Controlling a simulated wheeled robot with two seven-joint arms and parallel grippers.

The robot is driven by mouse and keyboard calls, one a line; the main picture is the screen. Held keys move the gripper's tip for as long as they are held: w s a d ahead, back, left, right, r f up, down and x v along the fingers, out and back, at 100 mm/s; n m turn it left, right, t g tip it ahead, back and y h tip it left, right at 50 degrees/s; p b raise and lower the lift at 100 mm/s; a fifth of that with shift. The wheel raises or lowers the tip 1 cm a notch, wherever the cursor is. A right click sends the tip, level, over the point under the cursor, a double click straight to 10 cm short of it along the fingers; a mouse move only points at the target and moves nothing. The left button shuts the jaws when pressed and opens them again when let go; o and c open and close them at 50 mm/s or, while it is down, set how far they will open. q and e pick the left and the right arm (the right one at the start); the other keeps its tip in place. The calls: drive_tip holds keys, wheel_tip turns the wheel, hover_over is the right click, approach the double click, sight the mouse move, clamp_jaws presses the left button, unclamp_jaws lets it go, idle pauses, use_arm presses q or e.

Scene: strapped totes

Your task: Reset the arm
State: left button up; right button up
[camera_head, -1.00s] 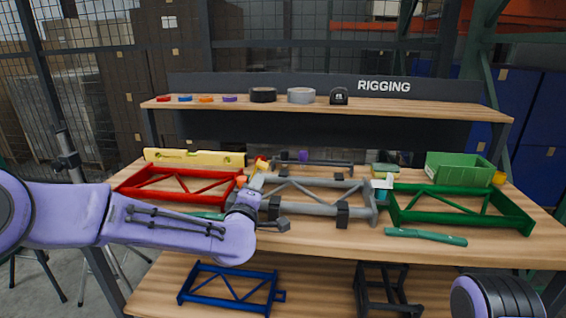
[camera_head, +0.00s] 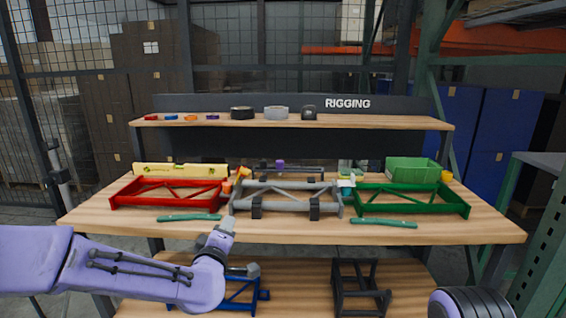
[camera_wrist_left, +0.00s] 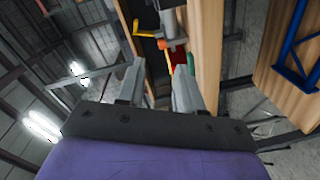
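My left gripper (camera_head: 229,224) is in front of the table's front edge, below the grey frame (camera_head: 285,198), and points toward the table. In the left wrist view its two fingers (camera_wrist_left: 159,84) stand apart with nothing held between them. The grey frame sits at the middle of the tabletop on dark supports, apart from the gripper. My right gripper is not in view; only a rounded part of my right arm shows at the bottom right.
A red frame (camera_head: 168,192), a green frame (camera_head: 411,200) and a green bin (camera_head: 412,171) sit on the table (camera_head: 480,226). Two teal-handled tools lie near its front edge. A blue frame (camera_head: 241,291) is on the lower shelf, partly hidden by my left arm. Tape rolls line the upper shelf.

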use_arm(q)
drive_tip(key=s+a+f+m+g+y+p, duration=0.1)
drive_tip(key=s+a+f+m+g+p, duration=0.15)
drive_tip(key=s+f, duration=0.7)
drive_tip(key=s+a+f+m+g+p, duration=0.1)
drive_tip(key=s+a+f+g, duration=0.4)
drive_tip(key=f, duration=0.7)
drive_tip(key=s+a+f+m+g+y+p, duration=0.1)
drive_tip(key=s+a+f+g, duration=0.1)
drive_tip(key=s, duration=0.7)
drive_tip(key=s+a+f+g+p, duration=0.2)
drive_tip(key=s+a+f, duration=0.1)
drive_tip(key=s, duration=0.7)
drive_tip(key=s+a+f+m+g+y+p, duration=0.1)
drive_tip(key=s+a+f+g+p, duration=0.1)
drive_tip(key=s, duration=0.7)
drive_tip(key=shift+s+a+f+m+y, duration=0.35)
drive_tip(key=shift+a+f, duration=0.2)
drive_tip(key=shift+f, duration=0.4)
